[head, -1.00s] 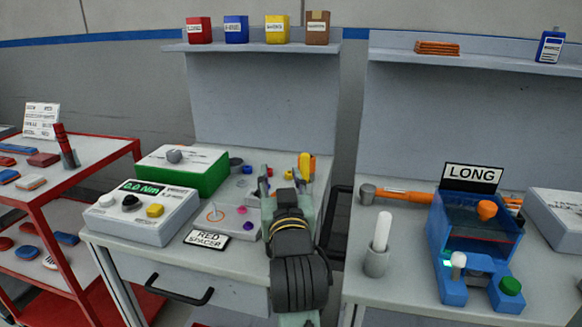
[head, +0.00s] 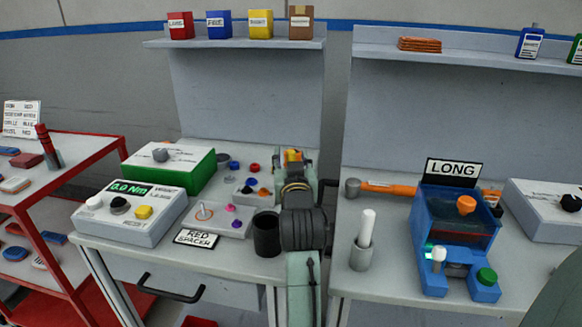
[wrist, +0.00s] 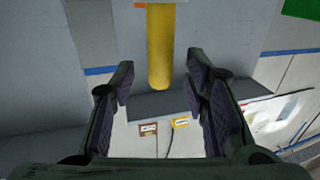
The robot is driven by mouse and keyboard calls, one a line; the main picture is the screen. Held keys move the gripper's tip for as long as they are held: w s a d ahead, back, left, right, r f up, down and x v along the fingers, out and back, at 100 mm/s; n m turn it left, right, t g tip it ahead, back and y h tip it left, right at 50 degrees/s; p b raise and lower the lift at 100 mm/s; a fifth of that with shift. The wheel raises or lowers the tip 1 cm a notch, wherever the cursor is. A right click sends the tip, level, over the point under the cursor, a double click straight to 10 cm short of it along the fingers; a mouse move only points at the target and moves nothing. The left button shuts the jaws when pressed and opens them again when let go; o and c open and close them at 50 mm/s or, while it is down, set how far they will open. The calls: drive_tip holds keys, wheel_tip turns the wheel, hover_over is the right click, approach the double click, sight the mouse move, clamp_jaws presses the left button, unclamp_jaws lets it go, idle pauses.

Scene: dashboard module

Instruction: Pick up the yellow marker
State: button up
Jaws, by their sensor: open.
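The yellow marker (wrist: 160,45) shows in the wrist view as a long yellow cylinder, running in from the top edge with its rounded end between the fingertips. A small orange part touches it at the top edge. My gripper (wrist: 160,82) is open, with a visible gap on each side of the marker. In the head view, my gripper (head: 294,162) is over the back right of the left bench, with a yellow and orange bit (head: 293,155) showing between its fingers. My arm hides most of it.
A black cup (head: 267,236) stands just left of my arm. A spacer tray (head: 220,222) and a green box (head: 170,168) lie further left. A shelf (head: 240,44) with several small boxes is behind. A right bench holds a blue fixture (head: 458,225).

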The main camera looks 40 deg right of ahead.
drive_tip(key=shift+w+d, duration=0.1)
drive_tip(key=shift+w, duration=0.1)
drive_tip(key=shift+c, duration=0.4)
clamp_jaws()
